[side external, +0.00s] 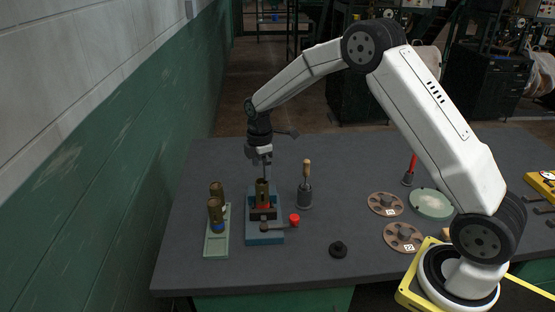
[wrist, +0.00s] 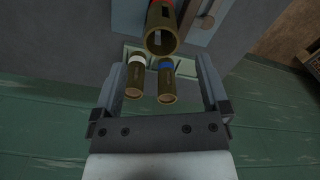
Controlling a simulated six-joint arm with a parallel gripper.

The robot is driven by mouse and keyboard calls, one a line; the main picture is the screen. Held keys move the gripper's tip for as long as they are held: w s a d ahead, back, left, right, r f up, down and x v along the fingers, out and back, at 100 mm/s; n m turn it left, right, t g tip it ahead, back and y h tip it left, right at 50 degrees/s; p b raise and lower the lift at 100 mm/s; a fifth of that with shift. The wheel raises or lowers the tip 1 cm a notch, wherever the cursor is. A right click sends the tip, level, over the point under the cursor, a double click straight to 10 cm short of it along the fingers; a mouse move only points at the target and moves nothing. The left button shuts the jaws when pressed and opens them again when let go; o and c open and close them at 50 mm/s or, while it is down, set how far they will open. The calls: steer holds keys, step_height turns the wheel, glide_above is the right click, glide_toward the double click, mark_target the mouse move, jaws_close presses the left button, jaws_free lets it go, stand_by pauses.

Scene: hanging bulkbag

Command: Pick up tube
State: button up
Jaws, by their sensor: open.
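A brass-coloured tube (side external: 262,193) stands upright in a blue fixture (side external: 264,237). My gripper (side external: 266,176) is just above this tube, pointing down. In the wrist view my gripper (wrist: 162,62) is open with nothing between its fingers. The fixture's tube (wrist: 161,32) shows there just beyond the fingertips, its open end towards the camera. Two more tubes stand on a pale green tray (side external: 216,243). One has a white band (wrist: 135,76) and the other a blue band (wrist: 166,82). I cannot tell whether the fingers touch the fixture's tube.
The fixture has a lever with a red knob (side external: 294,219). A wooden-handled tool in a grey holder (side external: 304,197) stands close on the right. A black knob (side external: 338,249) and brown discs (side external: 403,237) lie further right. The wall is on the left. The table's back middle is clear.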

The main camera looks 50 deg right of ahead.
mark_target(262, 188)
steer(key=shift+f, duration=1.3)
steer(key=shift+f, duration=0.1)
steer(key=shift+f, duration=2.5)
jaws_close()
